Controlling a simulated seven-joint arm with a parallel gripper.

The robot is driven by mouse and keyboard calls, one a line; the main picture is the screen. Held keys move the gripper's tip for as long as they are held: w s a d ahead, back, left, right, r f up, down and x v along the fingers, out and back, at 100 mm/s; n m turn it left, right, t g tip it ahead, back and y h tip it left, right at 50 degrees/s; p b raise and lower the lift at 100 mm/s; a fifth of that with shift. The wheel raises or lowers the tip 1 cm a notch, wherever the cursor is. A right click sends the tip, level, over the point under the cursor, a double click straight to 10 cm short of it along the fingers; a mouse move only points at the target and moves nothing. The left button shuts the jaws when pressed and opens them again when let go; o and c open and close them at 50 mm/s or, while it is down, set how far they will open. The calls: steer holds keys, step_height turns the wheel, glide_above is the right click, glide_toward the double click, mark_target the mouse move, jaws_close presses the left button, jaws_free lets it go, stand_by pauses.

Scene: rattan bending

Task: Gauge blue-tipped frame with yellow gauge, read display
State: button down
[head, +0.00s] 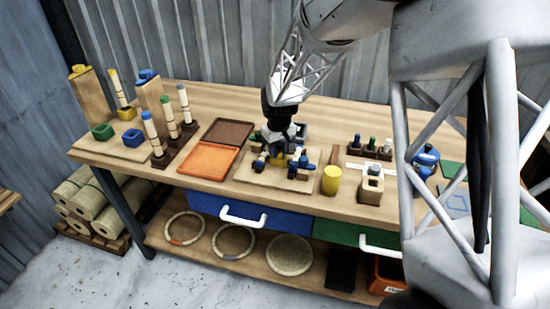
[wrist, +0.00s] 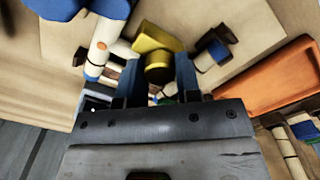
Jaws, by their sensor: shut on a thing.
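My gripper (wrist: 159,78) points down over a pale wooden board (head: 246,176) in the middle of the bench. It is shut on the yellow gauge (wrist: 152,40), whose round knob sits between the blue fingers in the wrist view. A bit of yellow shows below my gripper (head: 280,150) in the head view. A pale rod frame with blue parts (head: 301,162) stands on the board beside the gripper. In the wrist view, a pale rod with a blue band (wrist: 98,52) lies left of the gauge. Contact between gauge and frame cannot be told. No readable display shows.
An orange tray (head: 207,161) and a brown tray (head: 228,133) lie left of the board. A yellow cylinder (head: 331,180) and a wooden block (head: 370,188) stand to its right. Upright banded rods (head: 151,130) stand farther left. Blue (head: 285,222) and green (head: 335,234) drawers are below.

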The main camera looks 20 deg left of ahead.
mark_target(279, 150)
steer(key=shift+w, duration=0.25)
steer(key=c, duration=0.8)
jaws_free()
steer(key=shift+r, duration=0.1)
steer(key=shift+r, duration=3.85)
